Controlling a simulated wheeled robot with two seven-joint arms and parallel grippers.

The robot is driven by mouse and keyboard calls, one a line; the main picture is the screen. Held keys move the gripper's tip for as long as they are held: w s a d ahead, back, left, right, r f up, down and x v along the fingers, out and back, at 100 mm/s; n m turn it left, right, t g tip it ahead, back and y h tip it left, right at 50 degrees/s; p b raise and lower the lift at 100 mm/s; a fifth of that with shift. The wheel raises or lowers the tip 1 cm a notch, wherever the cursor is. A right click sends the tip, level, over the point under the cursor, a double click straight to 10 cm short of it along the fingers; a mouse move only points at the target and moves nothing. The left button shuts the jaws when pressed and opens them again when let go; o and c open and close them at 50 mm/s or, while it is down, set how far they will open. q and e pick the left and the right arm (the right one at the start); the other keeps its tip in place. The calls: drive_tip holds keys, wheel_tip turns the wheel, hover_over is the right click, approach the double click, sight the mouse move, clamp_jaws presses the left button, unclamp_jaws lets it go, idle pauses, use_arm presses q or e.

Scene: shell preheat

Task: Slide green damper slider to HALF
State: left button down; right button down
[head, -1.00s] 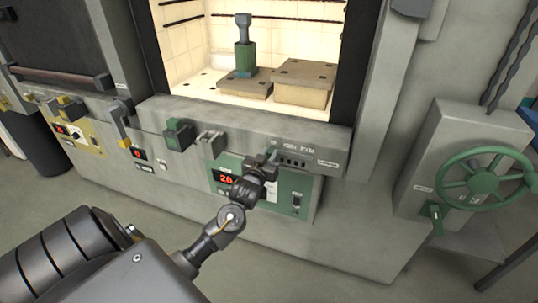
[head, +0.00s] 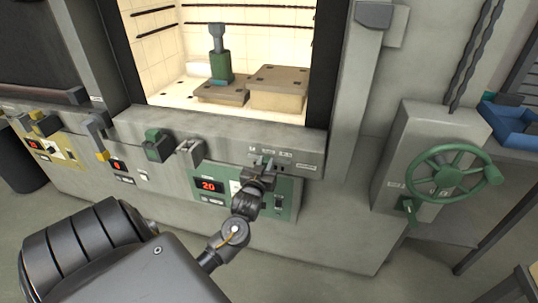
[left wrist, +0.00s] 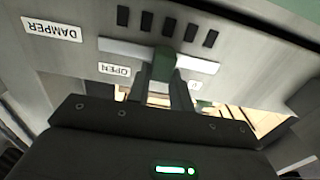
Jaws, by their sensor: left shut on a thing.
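The green damper slider (left wrist: 163,65) shows in the left wrist view as a green block between my two fingers, below a row of dark slots. My left gripper (left wrist: 166,92) is shut on it. A DAMPER label (left wrist: 52,29) and an OPEN label (left wrist: 114,69) appear upside down; another label right of the slider is partly hidden by a finger. In the head view my left gripper (head: 262,174) is at the damper strip under the lit chamber and hides most of the slider. My right gripper is not in view.
A green panel with a red 20 display (head: 209,185) lies just left of the gripper. A green handwheel (head: 450,171) stands at the right. The lit chamber above holds a green-bodied piece (head: 219,65) and brown slabs (head: 280,90). More controls line the ledge at left.

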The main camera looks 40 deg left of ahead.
use_arm(q)
drive_tip(key=c, duration=1.2)
unclamp_jaws()
drive_tip(key=shift+c, duration=0.2)
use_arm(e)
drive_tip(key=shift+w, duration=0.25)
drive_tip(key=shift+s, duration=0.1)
use_arm(q)
drive_tip(key=shift+s+d+f, duration=0.1)
drive_tip(key=shift+s+d, duration=0.1)
drive_tip(key=shift+s, duration=0.1)
drive_tip(key=b+v, duration=0.2)
drive_tip(key=v, duration=0.8)
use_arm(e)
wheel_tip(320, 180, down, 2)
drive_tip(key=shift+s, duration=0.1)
use_arm(q)
drive_tip(key=shift+s, duration=0.1)
